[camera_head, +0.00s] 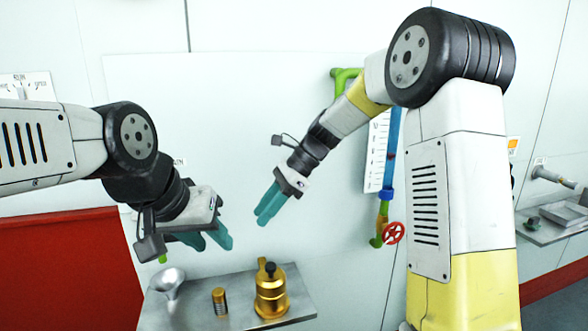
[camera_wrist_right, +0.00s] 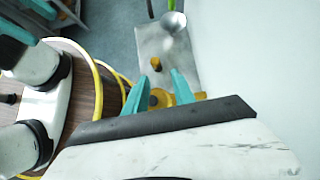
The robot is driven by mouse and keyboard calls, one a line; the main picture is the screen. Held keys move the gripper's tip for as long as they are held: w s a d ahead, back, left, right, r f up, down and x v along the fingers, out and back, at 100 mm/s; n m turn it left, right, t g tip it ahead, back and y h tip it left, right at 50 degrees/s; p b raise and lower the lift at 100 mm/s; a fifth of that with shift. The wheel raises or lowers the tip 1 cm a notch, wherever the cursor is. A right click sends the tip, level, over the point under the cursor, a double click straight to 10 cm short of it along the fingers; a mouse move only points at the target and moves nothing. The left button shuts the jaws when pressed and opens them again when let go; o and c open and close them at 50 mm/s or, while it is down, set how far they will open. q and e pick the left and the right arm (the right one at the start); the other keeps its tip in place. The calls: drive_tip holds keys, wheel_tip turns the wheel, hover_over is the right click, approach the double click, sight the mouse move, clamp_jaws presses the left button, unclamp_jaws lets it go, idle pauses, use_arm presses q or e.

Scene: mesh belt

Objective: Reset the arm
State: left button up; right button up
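My left gripper (camera_head: 210,242) hangs at the left of the head view with its teal fingers spread, empty, above and left of a small metal shelf (camera_head: 300,308). My right gripper (camera_head: 262,219) is higher, near the middle, tilted down to the left over the shelf. In the right wrist view its two teal fingers (camera_wrist_right: 160,74) stand apart with nothing gripped between them. My right arm bends down from the large black joint at the upper right.
On the shelf stand a silver funnel (camera_head: 168,282), a small brass-and-dark cylinder (camera_head: 219,301) and a golden pot (camera_head: 271,291). A red valve wheel (camera_head: 393,233) on colored pipes is on the white wall. Another shelf (camera_head: 545,232) is at far right.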

drive_tip(key=s+d+r+n+t+h, duration=0.2)
drive_tip(key=s+d+n+t, duration=0.2)
drive_tip(key=s+d+n, duration=0.3)
drive_tip(key=s+d+r+n+t+h, duration=0.3)
drive_tip(key=s+d+n, duration=0.5)
drive_tip(key=s+d, duration=0.4)
drive_tip(key=shift+s+d+r+t, duration=0.25)
drive_tip(key=shift+d+t, duration=0.35)
drive_tip(key=shift+d, duration=0.35)
